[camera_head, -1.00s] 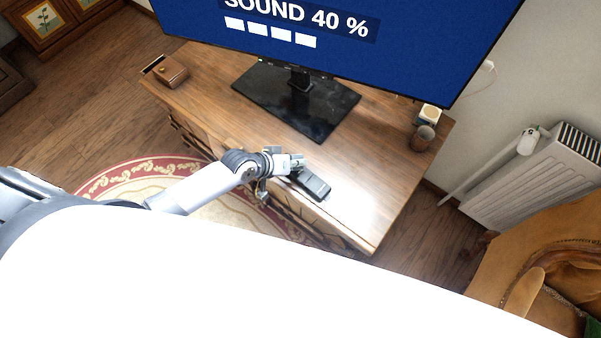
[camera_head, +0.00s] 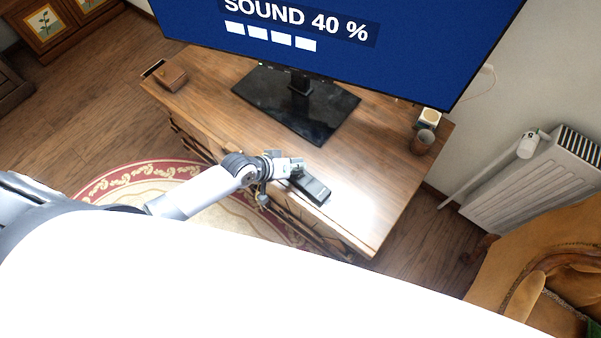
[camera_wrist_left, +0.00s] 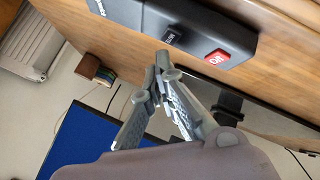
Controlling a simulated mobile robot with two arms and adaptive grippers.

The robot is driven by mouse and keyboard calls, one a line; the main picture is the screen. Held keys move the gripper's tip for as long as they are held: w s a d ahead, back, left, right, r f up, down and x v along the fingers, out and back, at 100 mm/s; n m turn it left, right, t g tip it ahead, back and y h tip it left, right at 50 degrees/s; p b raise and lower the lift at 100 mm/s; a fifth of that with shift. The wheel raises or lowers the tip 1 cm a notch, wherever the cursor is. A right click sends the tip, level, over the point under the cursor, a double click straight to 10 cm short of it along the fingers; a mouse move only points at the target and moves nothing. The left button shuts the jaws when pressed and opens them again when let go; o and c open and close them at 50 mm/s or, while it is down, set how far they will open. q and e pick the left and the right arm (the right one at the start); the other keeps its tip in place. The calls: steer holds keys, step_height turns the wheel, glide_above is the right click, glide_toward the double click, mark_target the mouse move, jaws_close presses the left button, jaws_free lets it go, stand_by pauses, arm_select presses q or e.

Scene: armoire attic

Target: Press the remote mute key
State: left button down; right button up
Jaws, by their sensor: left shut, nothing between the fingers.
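The dark remote (camera_head: 312,188) lies on the wooden cabinet top near its front edge. In the left wrist view the remote (camera_wrist_left: 200,28) shows a red key (camera_wrist_left: 217,57) and a black key with small white lettering, apparently the mute key (camera_wrist_left: 172,37). My left gripper (camera_head: 297,169) is at the remote's far-left end. In the left wrist view the closed fingertips (camera_wrist_left: 164,66) appear just below the black key; I cannot tell whether they touch it. The television (camera_head: 330,40) reads "SOUND 40 %" with several white bars. My right gripper is not in view.
The television's black stand (camera_head: 297,105) is on the cabinet (camera_head: 365,180) behind the remote. A brown box (camera_head: 172,77) is at the cabinet's left end, a brown cup (camera_head: 423,141) at its right. A radiator (camera_head: 535,180) and an armchair (camera_head: 540,270) are at the right.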

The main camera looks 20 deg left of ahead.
arm_select(q)
steer(key=shift+f, duration=0.1)
stand_by(0.3)
steer(key=shift+f+b, duration=0.3)
steer(key=shift+f, duration=0.1)
steer(key=shift+f, duration=0.35)
stand_by(0.5)
steer(key=shift+r+p, duration=0.65)
steer(key=shift+r, duration=0.15)
step_height(320, 180, up, 5)
steer(key=p, duration=0.5)
stand_by(0.4)
